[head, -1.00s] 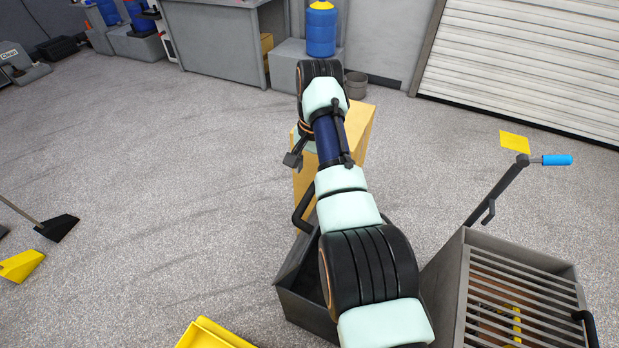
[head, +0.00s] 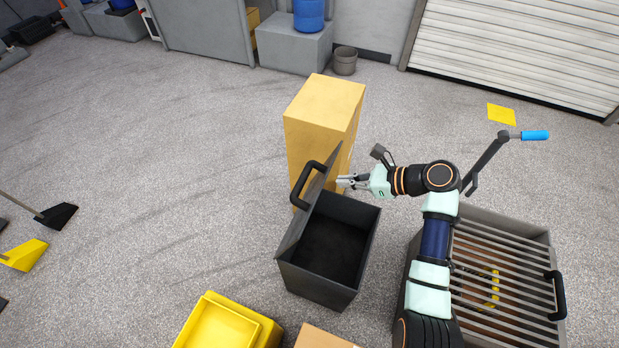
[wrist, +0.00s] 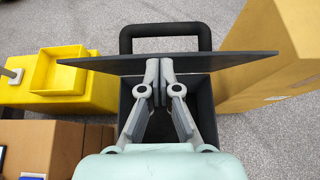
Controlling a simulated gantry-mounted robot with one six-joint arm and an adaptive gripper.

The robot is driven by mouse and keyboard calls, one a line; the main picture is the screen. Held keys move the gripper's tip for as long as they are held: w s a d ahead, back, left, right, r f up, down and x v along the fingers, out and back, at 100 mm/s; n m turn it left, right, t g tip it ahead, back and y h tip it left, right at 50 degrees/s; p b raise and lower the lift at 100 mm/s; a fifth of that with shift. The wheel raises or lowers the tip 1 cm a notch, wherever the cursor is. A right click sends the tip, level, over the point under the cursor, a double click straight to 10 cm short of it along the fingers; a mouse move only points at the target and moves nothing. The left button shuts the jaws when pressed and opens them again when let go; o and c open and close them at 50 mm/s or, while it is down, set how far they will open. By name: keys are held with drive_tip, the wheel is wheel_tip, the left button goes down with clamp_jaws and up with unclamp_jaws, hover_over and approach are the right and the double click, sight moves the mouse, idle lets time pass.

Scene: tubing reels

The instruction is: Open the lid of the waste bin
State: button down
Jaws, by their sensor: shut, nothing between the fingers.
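The dark grey waste bin (head: 330,290) stands on the floor in the middle of the head view, with its inside showing. Its lid (head: 301,214) stands up steeply along the bin's left side, with a black handle (head: 308,186) on its far face. In the wrist view the lid (wrist: 215,61) shows nearly edge-on with the handle (wrist: 165,30) beyond it. My gripper (head: 341,182) is above the bin's far part, shut and empty. In the wrist view the shut fingertips (wrist: 160,65) are at the lid's inner face; whether they touch it I cannot tell.
A tall cardboard box (head: 322,112) stands close behind the bin. A yellow container (head: 225,325) and another cardboard box (head: 322,339) are at the front. A slatted grey cart (head: 540,232) stands to the right. The floor on the left is mostly clear.

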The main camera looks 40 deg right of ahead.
sight(318, 189)
drive_tip(key=b+x, duration=0.5)
drive_tip(key=x, duration=0.4)
drive_tip(key=shift+d+f, duration=0.1)
drive_tip(key=shift+f, duration=0.05)
drive_tip(key=shift+w+a+f, duration=0.2)
drive_tip(key=shift+w, duration=0.3)
drive_tip(key=shift+r, duration=0.1)
drive_tip(key=shift+w+a+r+p, duration=0.1)
drive_tip(key=shift+w+r+p, duration=0.1)
drive_tip(key=shift+p, duration=0.15)
drive_tip(key=w+p, duration=0.1)
drive_tip(key=p, duration=0.1)
drive_tip(key=w+a+g+p, duration=0.1)
drive_tip(key=w+p, duration=0.1)
drive_tip(key=w+a+g+h+p, duration=0.1)
drive_tip(key=w+p, duration=0.1)
drive_tip(key=p, duration=0.1)
drive_tip(key=shift+a+r, duration=0.15)
drive_tip(key=shift+r, duration=0.05)
